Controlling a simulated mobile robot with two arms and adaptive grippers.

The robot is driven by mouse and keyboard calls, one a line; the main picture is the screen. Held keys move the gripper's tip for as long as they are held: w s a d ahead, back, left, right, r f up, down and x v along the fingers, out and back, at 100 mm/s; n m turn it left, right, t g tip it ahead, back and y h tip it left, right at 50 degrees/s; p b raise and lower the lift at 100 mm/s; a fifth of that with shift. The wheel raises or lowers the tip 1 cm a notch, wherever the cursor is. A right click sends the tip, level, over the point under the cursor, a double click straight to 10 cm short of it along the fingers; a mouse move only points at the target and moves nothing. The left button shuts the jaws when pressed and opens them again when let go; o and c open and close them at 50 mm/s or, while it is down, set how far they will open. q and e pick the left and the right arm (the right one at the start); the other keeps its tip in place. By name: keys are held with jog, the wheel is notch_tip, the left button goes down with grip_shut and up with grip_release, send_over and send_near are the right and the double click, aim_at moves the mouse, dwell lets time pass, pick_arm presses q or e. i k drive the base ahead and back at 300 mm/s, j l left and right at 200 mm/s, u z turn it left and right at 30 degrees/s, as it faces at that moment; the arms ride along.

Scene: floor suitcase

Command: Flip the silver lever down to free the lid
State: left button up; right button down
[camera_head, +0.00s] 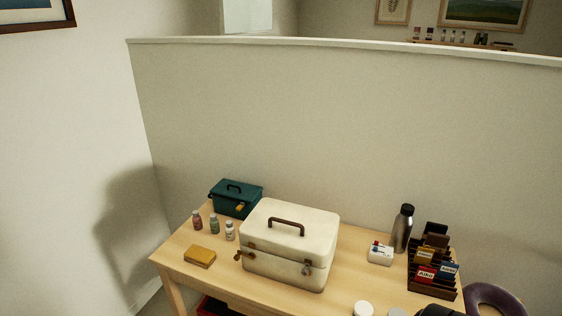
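A cream case (290,243) with a brown top handle (287,225) stands shut on the wooden table. Its lid sits flat on the body. A small silver-looking lever or latch (307,269) is at the right of its front face, at the lid seam. A brass-brown latch (243,255) is at the left of the front. Both are too small to tell their exact position. Neither of my grippers shows in the head view.
A teal box (236,198), small bottles (214,224) and a yellow block (200,256) are left of the case. A white box (381,254), a steel bottle (402,229) and a dark rack (433,265) are right. A partition (340,130) rises behind.

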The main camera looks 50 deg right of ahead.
aim_at(304, 272)
jog(key=z, duration=1.65)
